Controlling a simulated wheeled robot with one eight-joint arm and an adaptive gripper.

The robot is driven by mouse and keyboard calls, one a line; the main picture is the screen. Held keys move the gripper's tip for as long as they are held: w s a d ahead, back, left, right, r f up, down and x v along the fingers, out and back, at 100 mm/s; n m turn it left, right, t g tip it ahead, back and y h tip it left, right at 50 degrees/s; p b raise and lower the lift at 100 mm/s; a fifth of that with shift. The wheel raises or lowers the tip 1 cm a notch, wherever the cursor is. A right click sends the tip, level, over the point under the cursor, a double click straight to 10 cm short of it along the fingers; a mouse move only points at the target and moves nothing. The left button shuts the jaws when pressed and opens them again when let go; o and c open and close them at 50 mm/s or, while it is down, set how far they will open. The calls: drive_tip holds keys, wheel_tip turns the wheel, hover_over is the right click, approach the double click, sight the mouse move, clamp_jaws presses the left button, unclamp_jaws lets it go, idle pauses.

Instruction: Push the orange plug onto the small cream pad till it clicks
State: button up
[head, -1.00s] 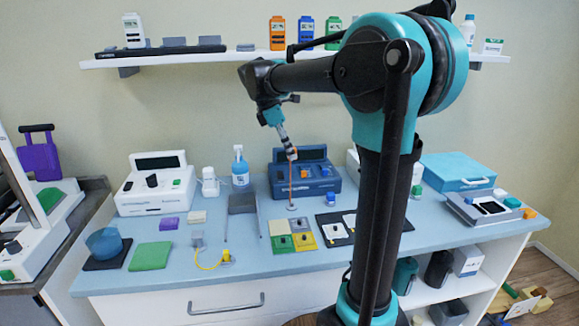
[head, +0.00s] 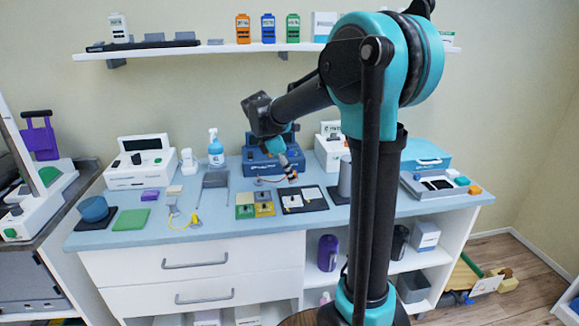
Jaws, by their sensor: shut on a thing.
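My gripper (head: 291,175) reaches down over the bench and is shut on the orange plug (head: 293,178), which shows only as a small orange patch at the fingertips. A thin orange cord (head: 268,181) runs left from it. The fingertips are just above the back part of a black board (head: 318,205) bearing two pale pads. A small cream pad (head: 174,190) lies well to the left, behind the yellow lead. Another cream square belongs to the block of coloured squares left of the board. I cannot tell which cream pad is meant, nor whether the plug touches anything.
A blue device (head: 258,160) stands behind my gripper. The coloured squares (head: 265,209) lie left of the board, and a grey cylinder (head: 345,177) stands to its right. A yellow lead (head: 195,219) lies further left. The bench front is mostly clear.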

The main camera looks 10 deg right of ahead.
sight(293, 197)
drive_tip(key=shift+f, duration=2.5)
drive_tip(key=shift+f, duration=1.25)
idle(1.6)
idle(1.2)
drive_tip(key=o, duration=0.9)
drive_tip(key=shift+r, duration=0.1)
drive_tip(key=shift+r, duration=3.45)
